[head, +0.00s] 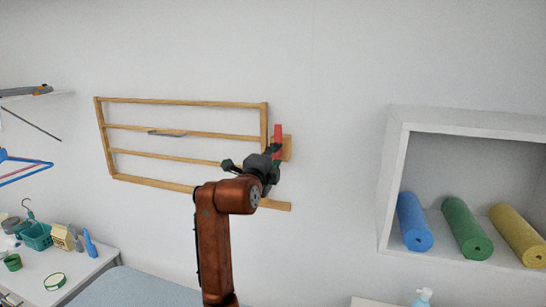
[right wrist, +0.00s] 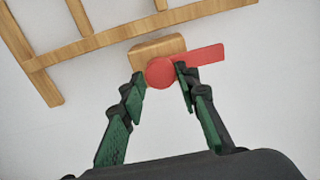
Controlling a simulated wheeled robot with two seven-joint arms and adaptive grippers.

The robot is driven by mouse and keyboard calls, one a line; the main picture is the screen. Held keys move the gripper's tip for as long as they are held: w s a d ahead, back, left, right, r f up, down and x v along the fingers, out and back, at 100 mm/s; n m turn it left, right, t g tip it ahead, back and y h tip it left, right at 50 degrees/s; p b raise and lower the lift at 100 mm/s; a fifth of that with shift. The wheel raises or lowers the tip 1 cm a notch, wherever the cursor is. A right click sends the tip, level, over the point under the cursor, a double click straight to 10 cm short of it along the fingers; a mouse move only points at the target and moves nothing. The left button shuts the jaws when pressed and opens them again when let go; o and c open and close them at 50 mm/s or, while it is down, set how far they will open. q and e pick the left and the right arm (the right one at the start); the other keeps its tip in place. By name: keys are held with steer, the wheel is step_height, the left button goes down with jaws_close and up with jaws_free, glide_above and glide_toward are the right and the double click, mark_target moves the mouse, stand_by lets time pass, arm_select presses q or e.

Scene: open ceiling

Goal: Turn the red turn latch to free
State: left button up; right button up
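The red turn latch (head: 278,138) is on a wooden block (head: 287,148) on the wall, at the right side of the wooden rack (head: 185,103). Its bar points upward in the head view. In the right wrist view, the latch's round hub (right wrist: 160,72) sits in front of the block (right wrist: 150,48), and its bar (right wrist: 205,57) extends to the right. My right gripper (head: 273,158) is at the latch; its lower part is hidden. In the right wrist view, the gripper (right wrist: 160,80) is open, its green-padded fingers on either side of the hub. Contact is unclear. My left gripper is not in view.
A white wall cubby (head: 390,180) with blue, green and yellow rolls is at the right. A white table (head: 75,270) with small items stands at lower left. Blue hangers (head: 22,170) hang at the left edge. The wall between latch and cubby is clear.

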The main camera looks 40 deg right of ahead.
steer(key=o, duration=0.4)
steer(key=shift+a, duration=0.1)
steer(key=v, duration=1.2)
